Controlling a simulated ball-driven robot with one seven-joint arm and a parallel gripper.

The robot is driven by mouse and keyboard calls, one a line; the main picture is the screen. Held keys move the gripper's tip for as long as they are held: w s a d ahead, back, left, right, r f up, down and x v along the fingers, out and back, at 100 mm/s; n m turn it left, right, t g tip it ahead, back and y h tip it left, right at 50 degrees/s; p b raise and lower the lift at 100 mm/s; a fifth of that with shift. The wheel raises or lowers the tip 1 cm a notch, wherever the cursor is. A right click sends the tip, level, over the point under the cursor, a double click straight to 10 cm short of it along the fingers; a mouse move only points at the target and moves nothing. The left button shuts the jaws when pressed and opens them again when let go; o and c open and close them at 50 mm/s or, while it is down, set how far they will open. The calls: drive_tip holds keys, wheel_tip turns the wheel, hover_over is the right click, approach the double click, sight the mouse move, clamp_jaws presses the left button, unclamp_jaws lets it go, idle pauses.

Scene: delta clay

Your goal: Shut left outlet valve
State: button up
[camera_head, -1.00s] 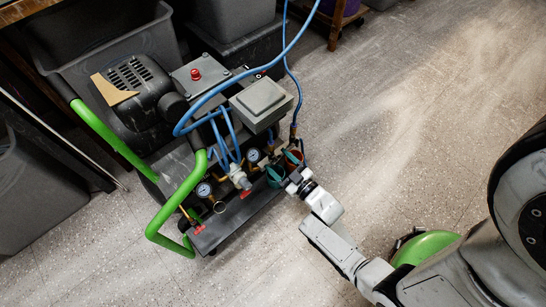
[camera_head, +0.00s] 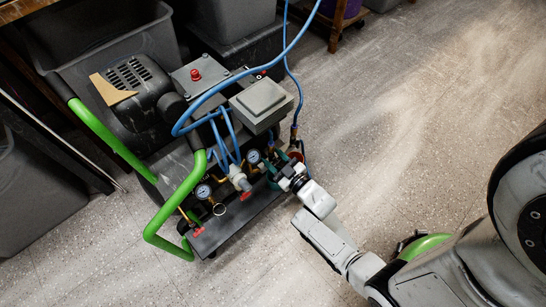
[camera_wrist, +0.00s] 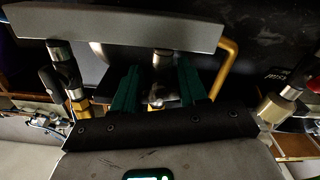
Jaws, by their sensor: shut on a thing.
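The compressor cart (camera_head: 215,225) stands left of my arm, with several brass fittings and valves along its front shelf. A red valve handle (camera_head: 198,231) sits at the shelf's near left end and another red handle (camera_head: 246,196) near its middle. My gripper (camera_head: 279,172) is at the shelf's right end, beside a gauge (camera_head: 254,157). In the wrist view its dark green fingers (camera_wrist: 158,98) are shut on a valve fitting, with a metal part (camera_wrist: 161,92) visible between them. The gripped part is mostly hidden. I cannot tell whether this is the left outlet valve.
A blue hose (camera_head: 296,88) loops over the cart and hangs beside its right end. A green handle frame (camera_head: 178,203) stands at the left. Grey bins (camera_head: 36,195) are farther left. Floor (camera_head: 400,120) on the right is clear.

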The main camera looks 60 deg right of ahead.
drive_tip(key=c, duration=0.4)
drive_tip(key=shift+o, duration=0.2)
drive_tip(key=shift+m, duration=1.8)
drive_tip(key=o, duration=1.1)
drive_tip(key=shift+c, duration=0.2)
drive_tip(key=shift+s, duration=0.1)
drive_tip(key=p+v, duration=0.3)
drive_tip(key=v, duration=0.7)
drive_tip(key=shift+s, duration=0.3)
drive_tip(key=shift+a, duration=0.1)
